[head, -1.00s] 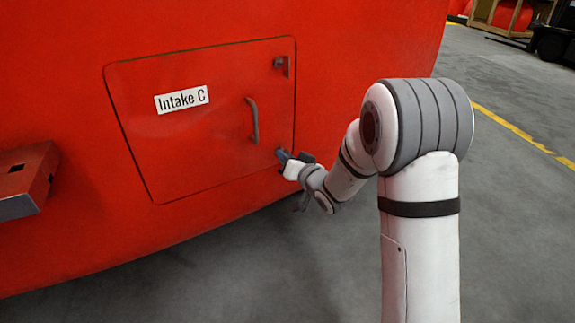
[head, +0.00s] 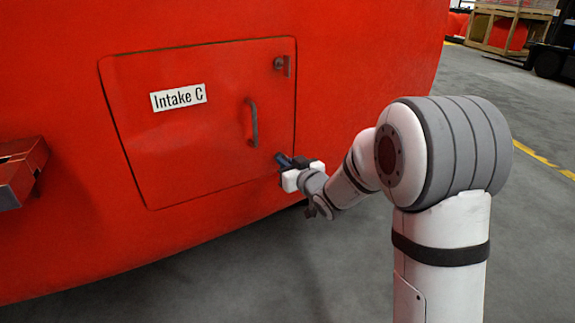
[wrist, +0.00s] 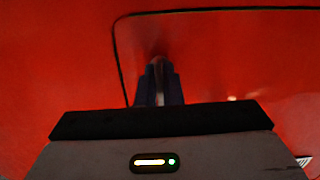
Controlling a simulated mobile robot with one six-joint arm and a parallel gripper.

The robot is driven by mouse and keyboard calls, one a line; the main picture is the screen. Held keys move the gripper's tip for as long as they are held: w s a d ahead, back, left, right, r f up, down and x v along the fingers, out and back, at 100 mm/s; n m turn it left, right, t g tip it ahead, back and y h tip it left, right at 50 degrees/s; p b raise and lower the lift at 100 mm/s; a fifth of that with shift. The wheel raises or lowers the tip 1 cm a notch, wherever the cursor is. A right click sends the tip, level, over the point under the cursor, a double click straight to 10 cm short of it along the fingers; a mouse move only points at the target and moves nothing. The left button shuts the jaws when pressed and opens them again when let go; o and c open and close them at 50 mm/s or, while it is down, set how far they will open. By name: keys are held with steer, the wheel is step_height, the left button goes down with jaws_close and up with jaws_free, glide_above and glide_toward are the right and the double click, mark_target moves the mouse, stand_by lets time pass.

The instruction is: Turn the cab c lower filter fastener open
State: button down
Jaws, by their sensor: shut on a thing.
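The red Intake C hatch (head: 190,150) is closed flat in the red cab body, with a white "Intake C" label (head: 178,97). An upper fastener (head: 281,65) shows at its top right corner. My gripper (head: 282,159) is at the lower right corner of the hatch, where the lower fastener sits. In the wrist view my gripper's blue fingers (wrist: 160,88) are shut on the lower fastener (wrist: 158,66), of which only a narrow grey part shows between them. The fingers hide most of it, so its exact turn is hard to tell.
A dark handle (head: 251,122) stands out from the hatch, just above and left of my gripper. A red box-like bracket (head: 20,172) sticks out at the far left. Grey floor (head: 330,265) is open below. Crates (head: 505,25) stand far off at upper right.

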steer(key=shift+f, duration=0.1)
steer(key=c, duration=1.6)
jaws_free()
steer(key=p+v, duration=0.2)
steer(key=v, duration=0.5)
steer(key=shift+s+d, duration=0.2)
steer(key=shift+s, duration=0.1)
steer(key=s+d+r+m+g+h+p, duration=0.2)
steer(key=s+d+r+h+p, duration=0.3)
steer(key=d+r+p, duration=0.3)
steer(key=s+d+r+m+g+h+p, duration=0.25)
steer(key=s+d+r+h+p, duration=0.2)
steer(key=r+p, duration=0.6)
steer(key=s+d+r+g+p, duration=0.1)
steer(key=s+r+g+p, duration=0.1)
steer(key=s, duration=0.4)
steer(key=s+d+r+m+g+p, duration=0.1)
steer(key=s+r+g+p, duration=0.1)
steer(key=s+r+p, duration=0.3)
steer(key=s+d+r+m+g+p, duration=0.1)
steer(key=s+r+g+p, duration=0.2)
steer(key=s+p, duration=0.3)
steer(key=shift+s+r+m, duration=0.15)
steer(key=shift+s+r, duration=0.2)
steer(key=shift+s, duration=0.35)
steer(key=shift+s+r+m, duration=0.1)
steer(key=shift+s+r, duration=0.3)
steer(key=shift+s, duration=0.3)
